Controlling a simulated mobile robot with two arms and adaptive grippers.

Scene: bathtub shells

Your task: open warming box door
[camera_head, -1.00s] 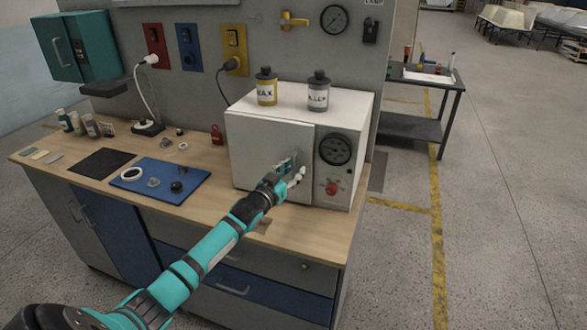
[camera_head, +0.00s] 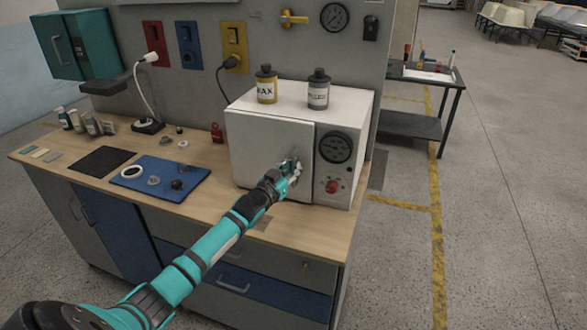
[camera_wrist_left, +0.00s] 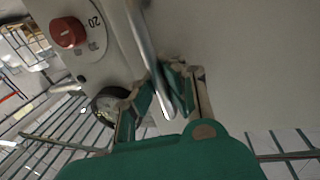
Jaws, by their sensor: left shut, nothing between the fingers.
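The white warming box (camera_head: 270,150) stands on the right end of the wooden bench, and its front door (camera_head: 262,147) looks shut. The door's metal handle (camera_wrist_left: 147,50) runs down beside the fingertips in the left wrist view. My left gripper (camera_head: 292,168) is at the door's right edge, and also shows in the wrist view (camera_wrist_left: 163,88). It is shut with nothing held; whether it touches the handle I cannot tell. In the head view the gripper hides most of the handle. My right gripper is not in view.
A wax bottle (camera_head: 266,85) and a grey-labelled bottle (camera_head: 318,89) stand on the box. A gauge (camera_head: 336,148) and red knob (camera_head: 333,186) are right of the door. A blue mat (camera_head: 160,182) with small parts lies to the left. Open floor lies right.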

